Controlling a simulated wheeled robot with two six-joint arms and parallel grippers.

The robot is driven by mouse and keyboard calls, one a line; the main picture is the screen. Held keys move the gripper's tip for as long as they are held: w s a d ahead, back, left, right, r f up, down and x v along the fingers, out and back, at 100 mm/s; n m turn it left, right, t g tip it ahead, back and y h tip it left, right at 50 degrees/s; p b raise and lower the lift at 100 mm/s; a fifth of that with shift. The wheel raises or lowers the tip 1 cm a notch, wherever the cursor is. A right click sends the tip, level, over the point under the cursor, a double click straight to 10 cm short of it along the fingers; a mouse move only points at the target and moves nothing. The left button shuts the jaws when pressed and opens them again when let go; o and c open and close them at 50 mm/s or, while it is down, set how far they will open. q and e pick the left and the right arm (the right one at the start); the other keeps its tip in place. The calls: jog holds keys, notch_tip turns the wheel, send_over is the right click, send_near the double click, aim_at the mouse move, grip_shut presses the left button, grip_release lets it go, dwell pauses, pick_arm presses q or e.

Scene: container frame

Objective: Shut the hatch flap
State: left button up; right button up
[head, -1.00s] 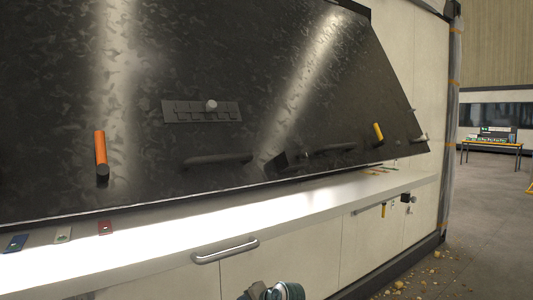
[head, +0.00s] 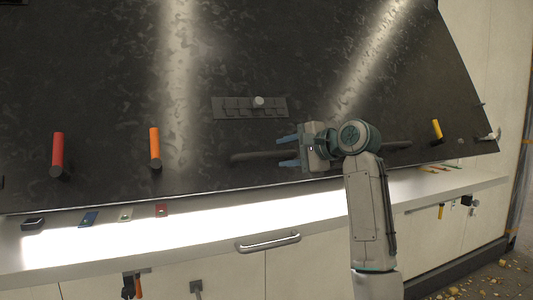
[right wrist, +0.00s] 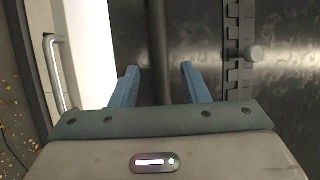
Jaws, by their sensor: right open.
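The hatch flap (head: 330,60) is a large dark mottled panel that hangs tilted over a lit white ledge, its lower edge standing clear of it. A dark bar handle (head: 255,157) runs along its lower part, partly hidden behind my right gripper. My right gripper (head: 287,151) is open at the handle, its blue fingers pointing left in the head view. In the right wrist view, the handle bar (right wrist: 157,45) runs between the open blue fingers (right wrist: 159,72); I cannot tell whether they touch it. My left gripper is not in view.
Red (head: 57,152), orange (head: 155,143) and yellow (head: 437,129) handles stick out of the panel. Small coloured tags lie on the ledge (head: 225,215). A metal drawer handle (head: 268,242) is below.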

aim_at(268, 154)
jog(key=p+x, duration=0.2)
jog(key=x, duration=0.5)
jog(key=shift+a+r, duration=0.1)
jog(key=shift+w+a+f+p, duration=0.3)
jog(key=shift+w+a+p, duration=0.05)
jog(key=shift+w, duration=0.05)
grip_shut()
